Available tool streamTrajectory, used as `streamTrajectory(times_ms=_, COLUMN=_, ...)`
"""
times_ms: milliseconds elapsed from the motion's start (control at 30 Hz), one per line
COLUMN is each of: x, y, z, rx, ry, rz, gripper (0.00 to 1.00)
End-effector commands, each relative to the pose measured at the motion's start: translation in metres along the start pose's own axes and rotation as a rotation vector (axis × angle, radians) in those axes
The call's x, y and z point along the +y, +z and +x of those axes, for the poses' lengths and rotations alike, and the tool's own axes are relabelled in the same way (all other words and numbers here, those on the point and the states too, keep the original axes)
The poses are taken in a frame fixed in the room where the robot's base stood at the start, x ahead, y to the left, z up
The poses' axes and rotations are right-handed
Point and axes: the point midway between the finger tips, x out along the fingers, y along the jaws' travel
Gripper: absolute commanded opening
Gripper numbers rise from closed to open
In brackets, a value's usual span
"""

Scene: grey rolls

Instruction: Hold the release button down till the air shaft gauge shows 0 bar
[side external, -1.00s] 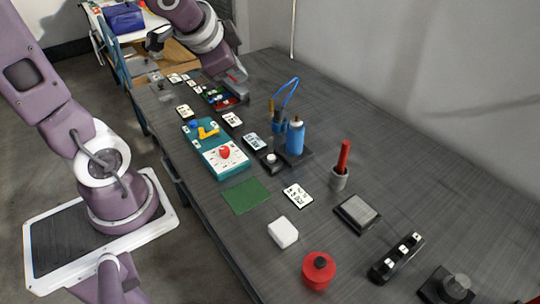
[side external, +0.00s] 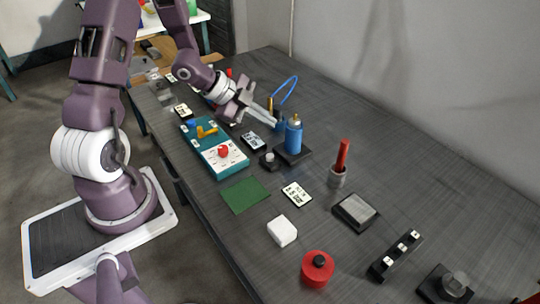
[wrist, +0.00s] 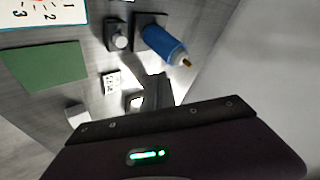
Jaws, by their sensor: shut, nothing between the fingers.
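A blue cylinder with a brass tip (side external: 293,137) stands upright on a black base; it also shows in the wrist view (wrist: 165,42). A small black block with a pale round button (side external: 268,160) sits beside that base, apart from my gripper. It also shows in the wrist view (wrist: 117,38). A pale card or display with dark marks (side external: 253,141) lies behind the button; I cannot tell whether it is the gauge, and no reading is legible. My gripper (side external: 275,121) is shut and empty, up beside the top of the blue cylinder; I cannot tell whether it touches.
A teal box (side external: 216,148) with a red knob and yellow handle lies left of the button. A blue hose loop rises behind the cylinder. A green mat (side external: 245,195), a white block (side external: 282,231) and a red round container (side external: 317,268) are nearer.

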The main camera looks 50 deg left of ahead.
Motion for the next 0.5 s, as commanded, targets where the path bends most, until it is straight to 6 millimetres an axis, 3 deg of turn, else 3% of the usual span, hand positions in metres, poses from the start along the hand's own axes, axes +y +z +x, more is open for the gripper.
streamTrajectory(times_ms=500, x=0.036, y=0.035, z=0.048, rx=-0.001, ry=0.003, rz=-0.002, gripper=0.0)
